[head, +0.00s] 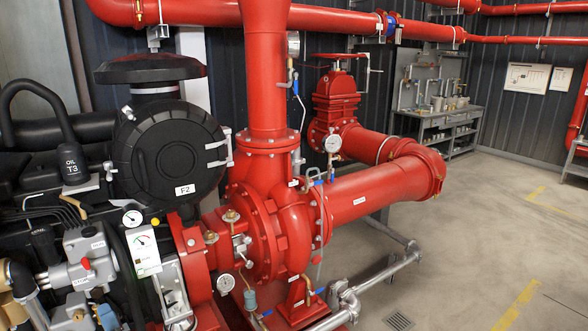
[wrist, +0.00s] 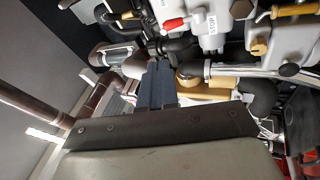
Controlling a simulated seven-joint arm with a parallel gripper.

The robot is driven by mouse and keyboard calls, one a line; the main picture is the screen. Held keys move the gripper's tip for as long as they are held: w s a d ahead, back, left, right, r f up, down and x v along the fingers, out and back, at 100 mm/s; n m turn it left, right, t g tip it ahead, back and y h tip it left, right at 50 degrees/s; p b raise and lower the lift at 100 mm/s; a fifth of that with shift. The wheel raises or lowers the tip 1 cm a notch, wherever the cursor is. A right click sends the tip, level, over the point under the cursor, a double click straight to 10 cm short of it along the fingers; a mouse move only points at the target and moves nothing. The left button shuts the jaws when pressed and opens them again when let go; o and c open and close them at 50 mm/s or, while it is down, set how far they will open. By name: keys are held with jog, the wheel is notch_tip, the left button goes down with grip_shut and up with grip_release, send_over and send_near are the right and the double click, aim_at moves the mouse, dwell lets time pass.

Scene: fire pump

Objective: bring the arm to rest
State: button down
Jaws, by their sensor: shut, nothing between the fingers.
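My gripper (wrist: 157,84) shows in the wrist view as two dark blue-grey fingers pressed together, reaching up from a dark bracket. The fingers are shut with nothing between them. Grey engine parts with a STOP label (wrist: 212,24) and a red-tipped lever (wrist: 175,24) lie beyond the fingertips, toward the upper right. I cannot tell whether the fingers touch anything. My gripper does not show in the head view.
The engine with a round black housing (head: 165,150) stands at the left, beside the red pump (head: 262,235) and its pipes. A workbench (head: 440,120) stands at the back. The floor (head: 480,230) at the right is mostly open.

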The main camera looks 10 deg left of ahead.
notch_tip(320, 180, down, 13)
jog(key=s+a+m+g+h, duration=0.1)
jog(key=s+m+g+h, duration=0.1)
jog(key=m+g+h, duration=0.5)
jog(key=s+d+f+m+g+h, duration=0.1)
jog(key=s+d+f+m+h, duration=0.2)
jog(key=d+f, duration=0.4)
jog(key=s+d+f+m+g+h, duration=0.25)
jog(key=d+f+m, duration=0.2)
jog(key=f, duration=0.45)
jog(key=d+f+m+g+h, duration=0.25)
jog(key=d+f, duration=0.35)
jog(key=d, duration=0.7)
jog(key=w+d+f+m+g+h, duration=0.15)
jog(key=d+f+h, duration=0.35)
jog(key=d, duration=0.8)
jog(key=s+d+f+m+g+h, duration=0.1)
jog(key=d+f+m+h, duration=0.15)
jog(key=d+f, duration=0.7)
jog(key=s+d+f+m+g+y, duration=0.1)
jog(key=s+d+f+m, duration=0.1)
jog(key=d, duration=1)
jog(key=s+d+f+m+g+y, duration=0.1)
jog(key=s+d+m, duration=0.4)
jog(key=d, duration=0.8)
jog(key=shift+s+d+f+g+y, duration=0.15)
jog(key=shift+s+f+g+y, duration=0.2)
jog(key=shift+s+g+y, duration=0.35)
